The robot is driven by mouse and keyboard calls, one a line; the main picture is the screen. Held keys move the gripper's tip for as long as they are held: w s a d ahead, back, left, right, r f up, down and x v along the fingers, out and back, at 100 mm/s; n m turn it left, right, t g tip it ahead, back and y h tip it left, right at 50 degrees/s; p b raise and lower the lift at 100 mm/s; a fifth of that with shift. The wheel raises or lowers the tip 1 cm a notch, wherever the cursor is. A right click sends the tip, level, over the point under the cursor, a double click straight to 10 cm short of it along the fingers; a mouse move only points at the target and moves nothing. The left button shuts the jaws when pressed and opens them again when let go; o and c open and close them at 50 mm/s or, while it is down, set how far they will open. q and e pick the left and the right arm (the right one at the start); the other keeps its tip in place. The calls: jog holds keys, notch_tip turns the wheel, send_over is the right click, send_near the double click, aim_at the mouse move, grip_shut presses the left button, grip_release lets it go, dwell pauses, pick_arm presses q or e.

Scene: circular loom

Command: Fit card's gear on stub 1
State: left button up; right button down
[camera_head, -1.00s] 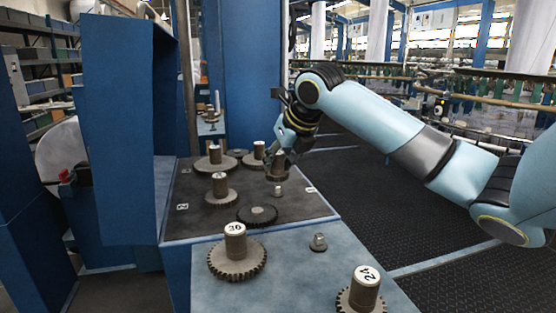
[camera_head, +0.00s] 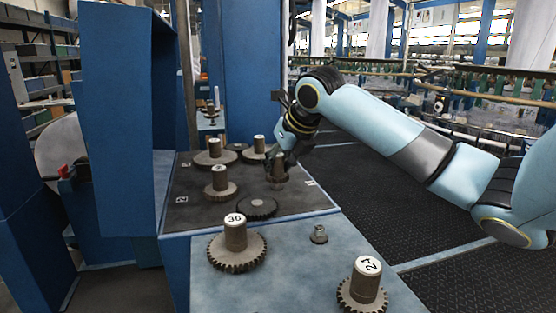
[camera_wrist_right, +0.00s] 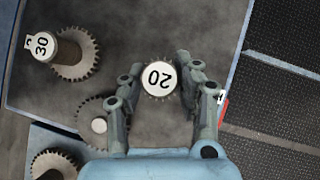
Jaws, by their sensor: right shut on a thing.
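My right gripper (camera_head: 277,163) is shut on the hub of a small gear (camera_head: 279,183) over the right part of the dark plate (camera_head: 240,207). In the right wrist view the hub top (camera_wrist_right: 159,77) reads 20 and sits between the two fingers. The plate label 1 (camera_head: 310,183) is just right of this gear. The stub beneath is hidden by the gear, so I cannot tell whether the gear is fully seated. No card is readable. My left gripper is not in view.
A flat gear (camera_head: 257,207) lies close in front of the held gear. Hubbed gears (camera_head: 220,188) and (camera_head: 214,158) stand on the plate. Gears 36 (camera_head: 236,251) and 24 (camera_head: 364,291) and a small metal part (camera_head: 319,234) are on the near blue table.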

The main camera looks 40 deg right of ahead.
jog(key=shift+f, duration=0.25)
dwell(0.4)
jog(key=shift+f+b, duration=0.3)
jog(key=shift+f, duration=0.1)
jog(key=c, duration=0.9)
grip_release()
jog(key=shift+f, duration=0.1)
jog(key=shift+v, duration=6)
